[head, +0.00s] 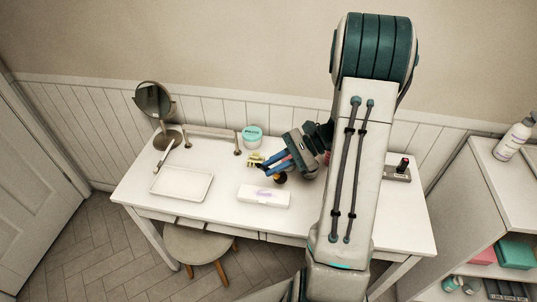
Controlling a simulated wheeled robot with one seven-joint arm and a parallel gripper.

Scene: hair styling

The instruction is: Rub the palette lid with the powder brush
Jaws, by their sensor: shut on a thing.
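The palette (263,201) is a white box near the table's front edge. Its closed lid has a faint purple mark. My gripper (266,170) has blue fingers and reaches in from the right, above the table just behind the palette. It is shut on the powder brush (281,179), of which a small dark round part shows under the fingers. The rest of the brush is hidden by the gripper. I cannot tell whether the brush touches anything below it.
A yellow item (256,160) lies close to the fingertips. Behind it stands a teal-lidded jar (252,134). A white tray (181,196), a round mirror (154,101) and a low rack (211,133) are on the left. A grey holder (397,176) stands on the right.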

